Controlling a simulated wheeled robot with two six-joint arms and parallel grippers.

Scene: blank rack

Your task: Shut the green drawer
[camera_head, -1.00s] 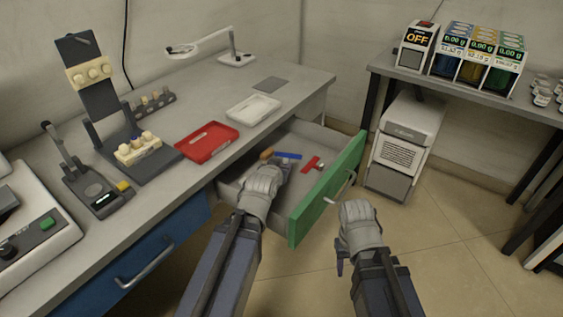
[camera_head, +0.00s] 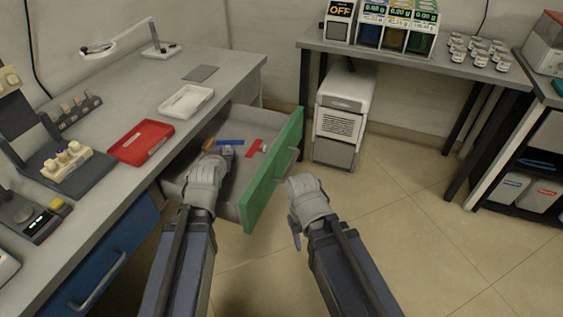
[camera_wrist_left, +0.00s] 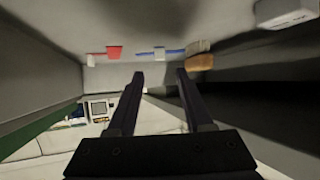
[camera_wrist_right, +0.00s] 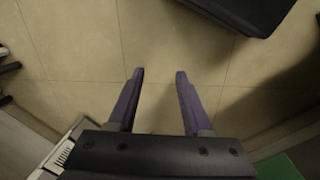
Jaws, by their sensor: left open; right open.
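The green drawer (camera_head: 272,176) is pulled out from under the grey bench, its green front with a metal handle (camera_head: 287,160) facing right. A blue tool (camera_head: 231,142), a red tool (camera_head: 256,147) and an orange-brown object (camera_head: 209,144) lie inside; blue and red items also show in the left wrist view. My left gripper (camera_head: 226,153) is open and empty, over the drawer's interior. My right gripper (camera_head: 294,236) is open and empty outside the drawer, to the right of the green front and apart from it. In the right wrist view its fingers (camera_wrist_right: 160,75) have only floor beyond them.
A blue drawer (camera_head: 100,262) in the same bench is at the lower left. A red tray (camera_head: 140,142) and a white tray (camera_head: 186,101) lie on the bench top. A white cabinet unit (camera_head: 342,120) stands beyond the drawer. The floor to the right is clear.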

